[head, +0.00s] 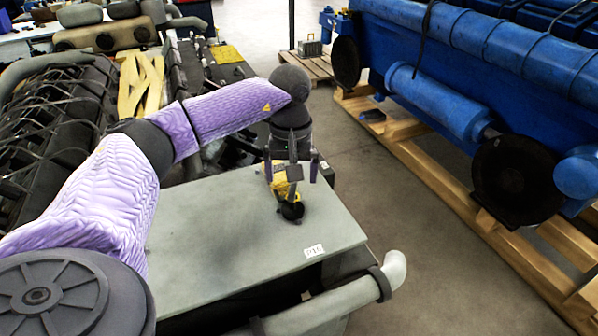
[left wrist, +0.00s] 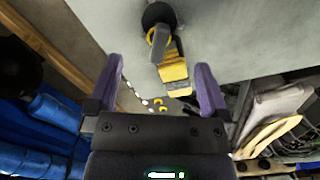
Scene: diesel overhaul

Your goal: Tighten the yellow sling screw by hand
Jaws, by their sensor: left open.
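The yellow sling screw (head: 283,184) stands near the far edge of the grey flat-topped block (head: 220,235). It has a dark round base (head: 291,210). In the left wrist view, a yellow strap-like part (left wrist: 173,70) runs down from a dark round piece (left wrist: 157,14) with a grey tab, at top centre. My left gripper (head: 291,168) is above and around the screw in the head view, partly hiding it. Its two purple fingers are wide apart in the left wrist view (left wrist: 158,68), with nothing gripped between them. Contact with the screw cannot be told. My right gripper is not visible.
A grey pipe (head: 330,305) runs along the block's near side. A large blue engine (head: 480,60) stands on wooden beams (head: 440,180) at the right, across open floor (head: 400,250). Dark machinery and yellow straps (head: 140,85) lie behind my left arm.

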